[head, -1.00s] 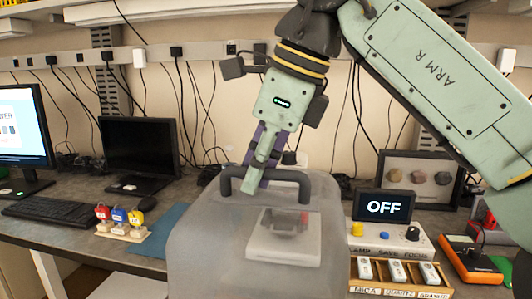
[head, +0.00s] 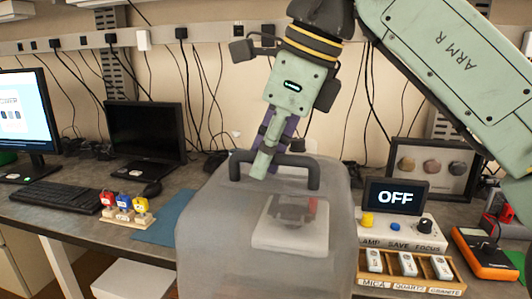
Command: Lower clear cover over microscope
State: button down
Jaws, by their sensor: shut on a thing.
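The clear cover (head: 225,245) is a large, cloudy see-through box with rounded edges and a dark handle (head: 298,182) on top. It stands upright in the middle foreground of the head view; its lower edge is cut off by the frame. My gripper (head: 263,160) comes down from above and is shut on the left half of the handle. Through the cover shows a blurred pale base (head: 290,238) with a dark part and a red spot, apparently the microscope. I cannot tell whether the cover touches the bench.
At right are a control box with an OFF screen (head: 395,198), a wooden sample tray (head: 410,285) and an orange meter (head: 484,253). At left are a dark monitor (head: 147,140), a keyboard (head: 60,195) and a small stand (head: 127,217) with coloured blocks. Cables hang behind.

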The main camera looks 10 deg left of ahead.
jog(key=shift+w, duration=0.4)
jog(key=shift+w+d, duration=0.1)
jog(key=shift+w, duration=2.75)
jog(key=shift+w+d, duration=0.1)
jog(key=shift+w, duration=2.9)
jog(key=shift+w+d, duration=0.1)
jog(key=shift+w, duration=2.75)
